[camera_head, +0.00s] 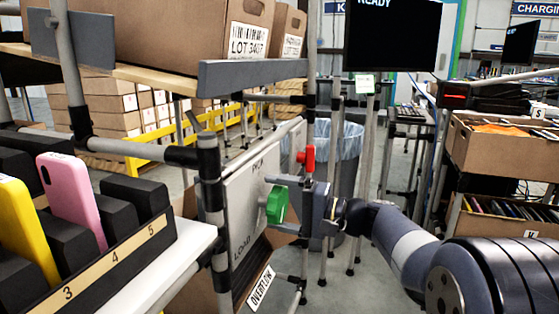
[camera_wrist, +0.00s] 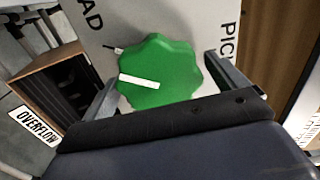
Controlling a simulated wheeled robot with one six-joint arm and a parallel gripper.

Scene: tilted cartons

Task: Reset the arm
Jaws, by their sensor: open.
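My gripper (camera_head: 287,206) is open, at the end of my arm, which reaches in from the lower right. It is in front of a green lobed knob (camera_head: 276,204) on a pale panel (camera_head: 240,222) marked LOAD and PICK. In the wrist view, the knob (camera_wrist: 158,72) shows between my two spread fingers, with a white pointer bar on its face. One finger is at its left and the other at its right. I see a gap at the right finger; contact at the left finger cannot be told. No held object shows.
A red fitting (camera_head: 308,158) is on the frame just above my gripper. At left, a black rack (camera_head: 110,255) holds a yellow phone (camera_head: 25,225) and a pink phone (camera_head: 70,198). Cartons (camera_head: 190,35) lie on the shelf above. An OVERFLOW box (camera_head: 262,262) is below the panel.

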